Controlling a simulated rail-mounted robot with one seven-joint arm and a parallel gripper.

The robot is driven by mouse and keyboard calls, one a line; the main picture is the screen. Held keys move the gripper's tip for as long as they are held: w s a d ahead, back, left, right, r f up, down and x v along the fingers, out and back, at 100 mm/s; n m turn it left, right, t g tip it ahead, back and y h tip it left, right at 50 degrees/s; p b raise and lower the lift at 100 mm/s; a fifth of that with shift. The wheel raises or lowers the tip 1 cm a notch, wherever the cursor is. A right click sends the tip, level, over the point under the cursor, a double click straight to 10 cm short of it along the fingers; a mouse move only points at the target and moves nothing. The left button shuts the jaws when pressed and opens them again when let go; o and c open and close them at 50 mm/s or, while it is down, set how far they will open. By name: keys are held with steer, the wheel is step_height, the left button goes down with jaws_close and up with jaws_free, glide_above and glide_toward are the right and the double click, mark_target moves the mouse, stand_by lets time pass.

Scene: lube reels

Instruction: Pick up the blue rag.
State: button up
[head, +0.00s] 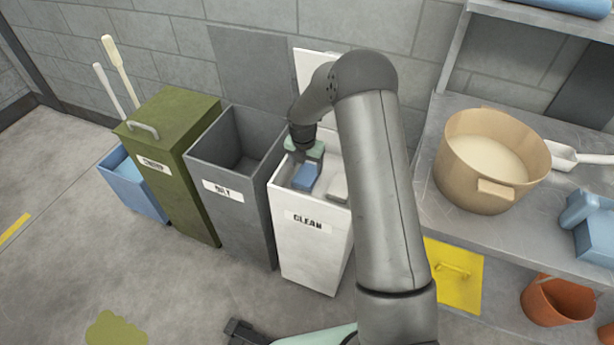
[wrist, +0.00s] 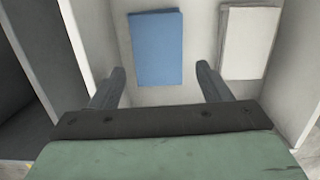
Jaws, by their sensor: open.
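The blue rag (head: 306,177) lies inside the white bin marked CLEAN (head: 303,250). In the wrist view the blue rag (wrist: 156,48) is a flat folded rectangle on the pale bin floor, just ahead of the fingers and centred between them. My gripper (wrist: 160,88) is open and empty, with one finger to each side of the rag's near end. In the head view my gripper (head: 303,158) reaches down into the top of the bin; its fingertips are hidden there. I cannot tell how high the fingertips are above the rag.
A white folded rag (wrist: 248,42) lies right of the blue one, close to the right finger. The bin's walls surround the gripper. A grey bin marked OILY (head: 232,200) and an olive lidded bin (head: 175,150) stand to the left. A bench with a tan pot (head: 465,185) is right.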

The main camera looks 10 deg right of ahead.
mark_target(307, 174)
steer(key=shift+w+d+f+p, duration=0.1)
steer(key=shift+w+f+p, duration=0.1)
steer(key=shift+f, duration=0.8)
steer(key=shift+w+d+f+p, duration=0.1)
steer(key=shift+w+f, duration=0.05)
steer(key=shift+f, duration=0.9)
steer(key=shift+w+d+f+p, duration=0.1)
steer(key=shift+w+f+p, duration=0.1)
steer(key=shift+f, duration=0.8)
steer(key=shift+c, duration=0.3)
steer(key=c, duration=0.7)
